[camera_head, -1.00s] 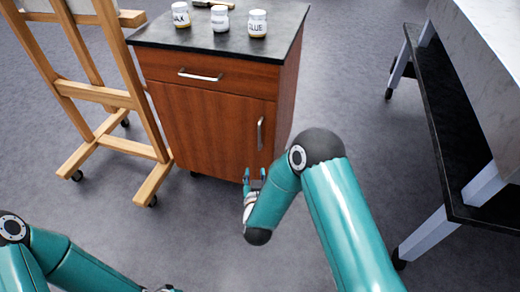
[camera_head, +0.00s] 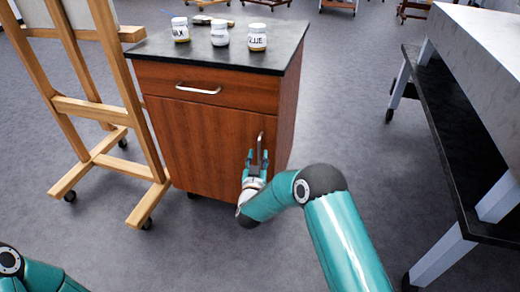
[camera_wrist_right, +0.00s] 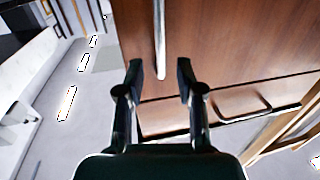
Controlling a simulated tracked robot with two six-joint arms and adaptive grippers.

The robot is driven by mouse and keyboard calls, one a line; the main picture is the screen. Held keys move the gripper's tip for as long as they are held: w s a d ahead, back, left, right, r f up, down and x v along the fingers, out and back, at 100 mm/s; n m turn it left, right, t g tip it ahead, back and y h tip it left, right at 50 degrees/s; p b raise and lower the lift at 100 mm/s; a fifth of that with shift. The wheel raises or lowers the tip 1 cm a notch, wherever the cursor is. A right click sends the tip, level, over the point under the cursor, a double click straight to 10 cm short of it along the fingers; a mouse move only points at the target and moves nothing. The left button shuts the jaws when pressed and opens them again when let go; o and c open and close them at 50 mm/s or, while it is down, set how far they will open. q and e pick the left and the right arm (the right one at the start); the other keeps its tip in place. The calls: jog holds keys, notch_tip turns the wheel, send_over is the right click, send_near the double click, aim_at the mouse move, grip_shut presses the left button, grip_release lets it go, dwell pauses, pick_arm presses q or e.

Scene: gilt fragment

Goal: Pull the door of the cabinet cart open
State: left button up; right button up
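The cabinet cart is brown wood with a dark top (camera_head: 275,47). Its door (camera_head: 210,145) is shut, below a drawer. The door's vertical metal handle (camera_head: 260,148) is near its right edge. My left gripper is out of view; only part of my left arm shows at the bottom left.
A wooden easel (camera_head: 95,110) on castors stands close to the cart's left side. A table with a dark lower shelf (camera_head: 450,140) is at the right. Jars, one labelled GLUE (camera_head: 257,38), stand on the cart top. Floor in front is clear.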

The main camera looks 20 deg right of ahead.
aim_at(259, 148)
jog(key=shift+b+x, duration=0.3)
jog(key=shift+x, duration=2.25)
grip_shut()
